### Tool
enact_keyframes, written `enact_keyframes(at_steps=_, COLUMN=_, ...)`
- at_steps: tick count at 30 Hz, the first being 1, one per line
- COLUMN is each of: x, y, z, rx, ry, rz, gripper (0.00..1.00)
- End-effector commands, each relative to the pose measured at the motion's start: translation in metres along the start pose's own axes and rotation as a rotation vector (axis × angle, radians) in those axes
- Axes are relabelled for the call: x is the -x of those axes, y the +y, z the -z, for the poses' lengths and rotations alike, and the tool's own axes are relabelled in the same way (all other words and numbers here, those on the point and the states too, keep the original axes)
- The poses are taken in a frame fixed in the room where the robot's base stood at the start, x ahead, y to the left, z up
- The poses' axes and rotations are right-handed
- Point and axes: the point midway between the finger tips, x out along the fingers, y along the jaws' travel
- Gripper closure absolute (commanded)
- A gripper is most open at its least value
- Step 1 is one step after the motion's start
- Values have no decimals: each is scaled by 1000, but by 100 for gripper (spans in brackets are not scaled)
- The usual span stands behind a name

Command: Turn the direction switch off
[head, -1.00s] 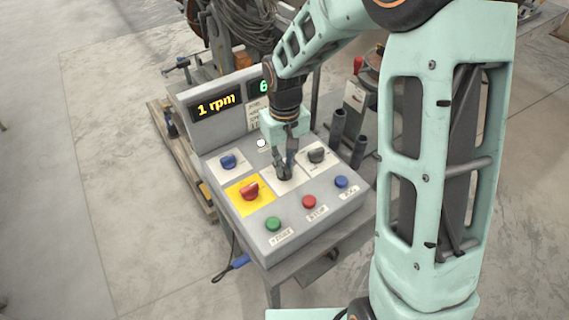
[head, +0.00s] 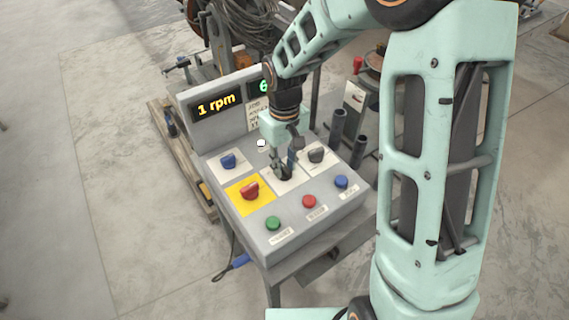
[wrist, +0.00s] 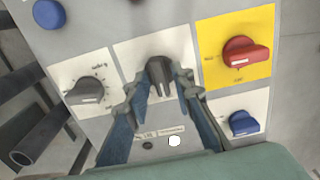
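A grey control box (head: 325,222) carries several rotary switches; their labels are too small to read, so I cannot confirm which is the direction switch. A dark knob (wrist: 160,76) sits on the middle white plate (wrist: 130,54), between my fingers. My gripper (head: 283,172) is over this middle plate, pointing down. In the wrist view my gripper (wrist: 160,80) is open, with one finger on each side of the dark knob. Whether the fingers touch it is unclear. In the head view the fingers largely hide the knob.
Around it are a red switch on yellow (head: 250,190), a blue switch (head: 228,160), a grey switch (head: 317,155), and green (head: 273,223), red (head: 309,201) and blue (head: 341,181) buttons. A display (head: 215,104) reads 1 rpm. Dark tubes (head: 338,126) stand behind right.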

Motion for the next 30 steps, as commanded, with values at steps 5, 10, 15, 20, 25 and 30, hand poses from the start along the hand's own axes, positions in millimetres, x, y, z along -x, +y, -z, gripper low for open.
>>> enact_keyframes(at_steps=5, x=0, y=0, z=0, rx=0, ry=-1, rz=0, gripper=71)
enact_keyframes(at_steps=10, x=2, y=0, z=0, rx=-1, ry=-1, rz=0, gripper=71)
enact_keyframes(at_steps=15, x=22, y=1, z=1, rx=0, ry=3, rz=-2, gripper=71)
enact_keyframes(at_steps=20, x=56, y=1, z=1, rx=-2, ry=4, rz=-3, gripper=71)
enact_keyframes(at_steps=25, x=90, y=1, z=0, rx=-1, ry=2, rz=-2, gripper=71)
enact_keyframes(at_steps=30, x=112, y=0, z=0, rx=-1, ry=0, rz=0, gripper=71)
